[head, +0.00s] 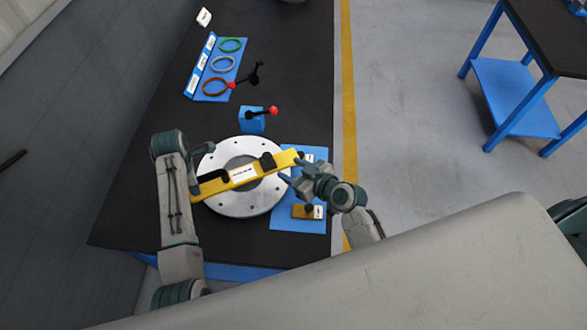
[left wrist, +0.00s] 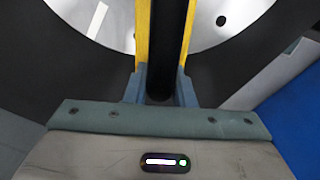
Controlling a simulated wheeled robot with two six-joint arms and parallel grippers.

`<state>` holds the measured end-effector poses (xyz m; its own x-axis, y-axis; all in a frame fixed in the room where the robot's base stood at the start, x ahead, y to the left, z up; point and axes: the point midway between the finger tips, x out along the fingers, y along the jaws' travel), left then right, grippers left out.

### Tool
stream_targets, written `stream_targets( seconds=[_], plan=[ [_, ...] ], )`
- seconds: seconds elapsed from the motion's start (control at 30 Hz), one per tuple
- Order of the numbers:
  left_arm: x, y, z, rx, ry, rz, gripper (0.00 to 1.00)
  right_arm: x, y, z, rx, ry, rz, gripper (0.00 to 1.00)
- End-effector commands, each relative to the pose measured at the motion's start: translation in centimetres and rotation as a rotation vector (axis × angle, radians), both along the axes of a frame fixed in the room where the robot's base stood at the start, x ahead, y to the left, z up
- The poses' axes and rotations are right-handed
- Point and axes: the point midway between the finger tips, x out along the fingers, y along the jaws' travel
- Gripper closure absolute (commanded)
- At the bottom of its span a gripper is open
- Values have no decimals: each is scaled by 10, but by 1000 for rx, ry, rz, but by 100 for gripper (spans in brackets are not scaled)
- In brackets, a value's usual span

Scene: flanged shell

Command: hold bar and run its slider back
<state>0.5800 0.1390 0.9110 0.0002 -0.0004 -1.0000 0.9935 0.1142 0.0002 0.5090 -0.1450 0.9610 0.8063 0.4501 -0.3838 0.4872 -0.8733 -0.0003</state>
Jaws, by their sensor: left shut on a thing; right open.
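A yellow bar (head: 211,187) with a white label lies across the round metal flange (head: 238,209), tilted up to the right. A black slider (head: 267,161) sits on the bar right of its label. A black grip is at the bar's left end. My left gripper (head: 197,184) is shut on the bar's left end; in the left wrist view the fingers (left wrist: 160,90) close on the yellow bar (left wrist: 142,35) and its black part. My right gripper (head: 293,172) is open near the bar's right end, close to it; whether it touches cannot be told.
A blue mat (head: 284,218) right of the flange holds a brass block (head: 307,212). A blue block with a red-knobbed lever (head: 252,121) stands behind the flange. A blue board (head: 213,93) with green, grey and brown rings lies further back. The dark bench is otherwise mostly clear.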

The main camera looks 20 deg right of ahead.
Motion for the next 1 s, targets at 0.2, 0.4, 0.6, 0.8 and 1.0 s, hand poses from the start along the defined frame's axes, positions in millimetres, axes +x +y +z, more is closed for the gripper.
stream_targets(
  seconds=[0.2,0.4,0.6,0.8,1.0],
  plan=[
    [0,-1,0,-2,1,0,100,0,0,1,0,-1,0,51],
    [0,-1,0,-1,1,0,64,0,0,0,0,-1,0,51],
    [0,0,0,-1,0,0,52,0,0,0,0,-1,0,51],
    [0,0,4,-1,-1,0,52,0,0,0,0,-1,0,51],
    [1,0,33,-2,-4,0,52,0,0,0,0,-1,0,51]
  ],
)
